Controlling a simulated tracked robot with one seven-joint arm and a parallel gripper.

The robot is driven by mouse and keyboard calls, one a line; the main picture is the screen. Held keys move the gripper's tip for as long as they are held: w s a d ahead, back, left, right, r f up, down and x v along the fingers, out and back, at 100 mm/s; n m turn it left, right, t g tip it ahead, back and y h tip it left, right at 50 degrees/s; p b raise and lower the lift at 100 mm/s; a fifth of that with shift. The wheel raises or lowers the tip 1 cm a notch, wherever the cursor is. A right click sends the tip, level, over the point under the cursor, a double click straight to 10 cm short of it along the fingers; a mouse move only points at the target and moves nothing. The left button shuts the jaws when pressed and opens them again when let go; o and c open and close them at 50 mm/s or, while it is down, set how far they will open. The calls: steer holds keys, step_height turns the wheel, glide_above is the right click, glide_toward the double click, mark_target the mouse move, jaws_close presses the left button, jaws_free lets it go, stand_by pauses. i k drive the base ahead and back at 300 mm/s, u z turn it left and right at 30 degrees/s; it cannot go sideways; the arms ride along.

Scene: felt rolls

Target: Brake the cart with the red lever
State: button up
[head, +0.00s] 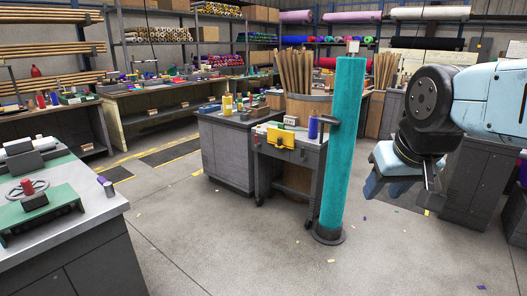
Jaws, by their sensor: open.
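A grey cart (309,160) on small casters stands at the middle of the head view, beside a grey cabinet. A yellow box-like part (281,142) sits at its front, and a blue spool (313,128) stands on its top. I cannot make out a red lever on the cart; its lower parts are small and partly in shadow. A tall teal felt roll (343,140) stands upright on a round dark base at the cart's right and hides part of that side. My gripper (392,190) is open and empty, in the air right of the roll, apart from the cart.
A grey workbench (95,235) at the left front bears a green fixture (42,215) with a handwheel and a red part. Grey cabinets (472,185) stand behind my arm. The floor (220,240) in front of the cart is clear except for small scraps.

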mark_target(258, 144)
steer(key=z, duration=0.25)
steer(key=i, duration=2.55)
steer(key=u, duration=0.85)
steer(key=i, duration=0.9)
steer(key=u, duration=0.3)
steer(key=k, duration=0.8)
steer(key=u, duration=0.25)
steer(key=i, duration=0.8)
steer(key=z, duration=0.1)
